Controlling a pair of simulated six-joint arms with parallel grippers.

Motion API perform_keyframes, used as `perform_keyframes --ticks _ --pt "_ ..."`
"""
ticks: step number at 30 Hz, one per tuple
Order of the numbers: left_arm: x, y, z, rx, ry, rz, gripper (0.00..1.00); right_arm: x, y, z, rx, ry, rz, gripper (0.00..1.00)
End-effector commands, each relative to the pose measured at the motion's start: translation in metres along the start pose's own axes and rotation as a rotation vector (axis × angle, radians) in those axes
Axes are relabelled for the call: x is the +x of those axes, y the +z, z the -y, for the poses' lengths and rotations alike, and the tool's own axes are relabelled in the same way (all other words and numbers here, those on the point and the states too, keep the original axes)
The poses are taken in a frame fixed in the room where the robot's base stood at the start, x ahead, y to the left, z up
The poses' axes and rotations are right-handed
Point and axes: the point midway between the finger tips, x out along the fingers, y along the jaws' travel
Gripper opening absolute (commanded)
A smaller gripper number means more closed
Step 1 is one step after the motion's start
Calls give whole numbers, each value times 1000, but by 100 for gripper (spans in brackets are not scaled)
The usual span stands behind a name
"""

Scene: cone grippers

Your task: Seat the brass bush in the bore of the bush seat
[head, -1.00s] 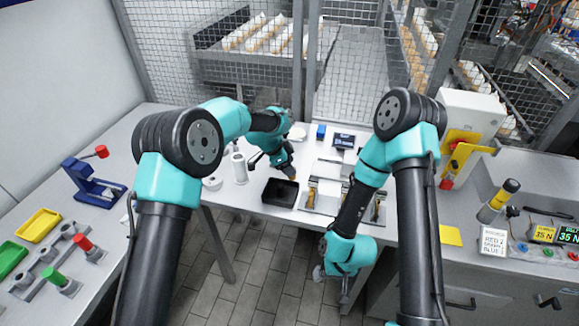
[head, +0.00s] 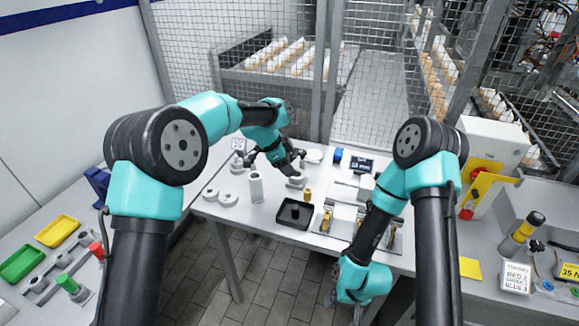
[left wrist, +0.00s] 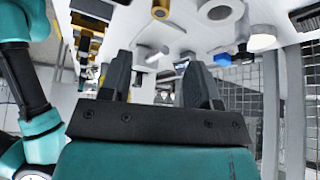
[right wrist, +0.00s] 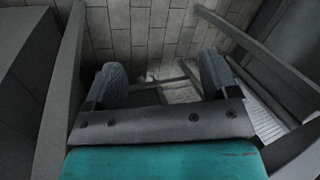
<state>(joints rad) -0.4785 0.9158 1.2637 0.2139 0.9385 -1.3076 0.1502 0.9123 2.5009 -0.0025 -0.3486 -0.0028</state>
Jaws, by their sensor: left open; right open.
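The brass bush (head: 308,194) is a small gold cylinder standing on the white table, just behind the black tray. It seems to show in the left wrist view (left wrist: 161,11) at the top edge, with a dark hole. A pale round ring (head: 297,182), possibly the bush seat, lies just behind the bush, partly hidden by my left gripper; its bore cannot be made out. My left gripper (head: 292,171) is open and empty above the table, beside the ring and apart from the bush. My right gripper (head: 345,302) is open and empty, low in front of the table, over the floor.
The black tray (head: 281,219) looks empty. A white cylinder (head: 256,188) and two pale rings (head: 228,199) stand left of it. Fixtures with brass parts (head: 327,217) are on the right. A blue block (head: 338,155) and small display (head: 362,165) are at the back.

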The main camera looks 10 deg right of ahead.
Motion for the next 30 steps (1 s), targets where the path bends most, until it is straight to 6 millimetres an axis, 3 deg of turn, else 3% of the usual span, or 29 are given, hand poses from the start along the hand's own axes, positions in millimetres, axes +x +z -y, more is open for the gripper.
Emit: perform_keyframes --ticks 7,18,26,30 --pt "0 0 0 0 0 0 56 0 0 0 0 0 0 79" --pt "0 0 0 0 0 0 56 0 0 0 0 0 0 44" --pt "0 2 2 -4 -7 0 56 0 0 0 0 0 0 44" --pt "-5 21 15 -40 -69 -1 56 0 0 0 0 0 0 44"
